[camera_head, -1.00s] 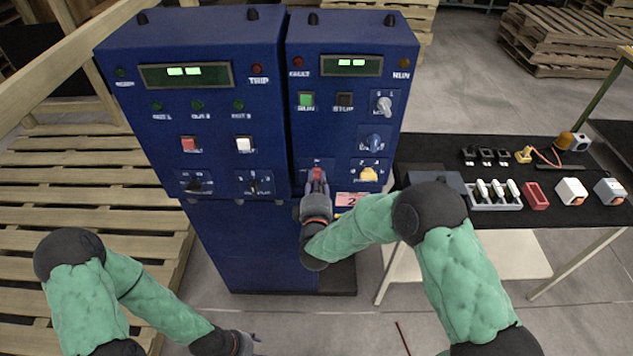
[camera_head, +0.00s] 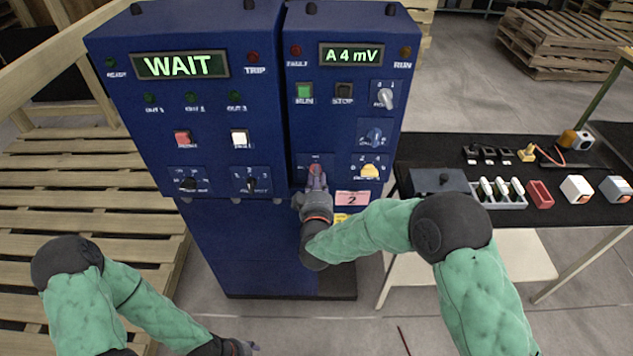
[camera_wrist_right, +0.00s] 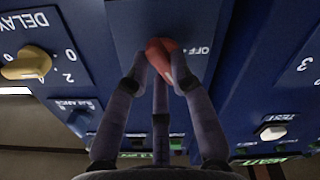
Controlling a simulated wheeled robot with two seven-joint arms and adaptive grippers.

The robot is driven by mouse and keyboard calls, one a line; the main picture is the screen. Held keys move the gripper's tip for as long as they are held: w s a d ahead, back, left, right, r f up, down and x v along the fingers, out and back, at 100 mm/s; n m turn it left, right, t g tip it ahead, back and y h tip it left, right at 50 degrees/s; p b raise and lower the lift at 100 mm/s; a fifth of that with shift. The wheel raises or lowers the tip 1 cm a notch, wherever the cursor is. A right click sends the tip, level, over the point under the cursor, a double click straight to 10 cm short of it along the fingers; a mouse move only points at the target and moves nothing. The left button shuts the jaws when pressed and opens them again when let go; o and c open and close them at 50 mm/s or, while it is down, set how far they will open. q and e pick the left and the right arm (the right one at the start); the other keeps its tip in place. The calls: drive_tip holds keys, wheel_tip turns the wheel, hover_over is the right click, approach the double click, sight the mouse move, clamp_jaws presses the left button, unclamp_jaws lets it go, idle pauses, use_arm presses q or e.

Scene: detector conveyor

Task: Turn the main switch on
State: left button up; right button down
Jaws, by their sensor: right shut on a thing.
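The main switch is a red knob (camera_wrist_right: 160,55) on the lower left of the right-hand blue cabinet (camera_head: 345,90). In the right wrist view its plate reads OFF beside the knob. My right gripper (camera_head: 316,180) is at this knob with its fingers closed around it; in the head view the fingers hide part of the knob. The left display (camera_head: 180,65) reads WAIT and the right display (camera_head: 350,54) reads A 4 mV, both lit green. My left gripper (camera_head: 240,347) is low at the bottom edge, away from the cabinets; its fingers are cut off.
A yellow knob (camera_head: 370,171) and a blue knob (camera_head: 374,137) sit right of the red knob. Wooden pallets (camera_head: 80,190) lie at the left.

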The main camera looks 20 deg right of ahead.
drive_tip(key=m+b, duration=0.3)
drive_tip(key=m, duration=0.3)
drive_tip(key=shift+f, duration=0.2)
idle(0.5)
drive_tip(key=c, duration=1.1)
unclamp_jaws()
drive_tip(key=shift+o, duration=0.2)
drive_tip(key=shift+s, duration=0.1)
drive_tip(key=v, duration=1.2)
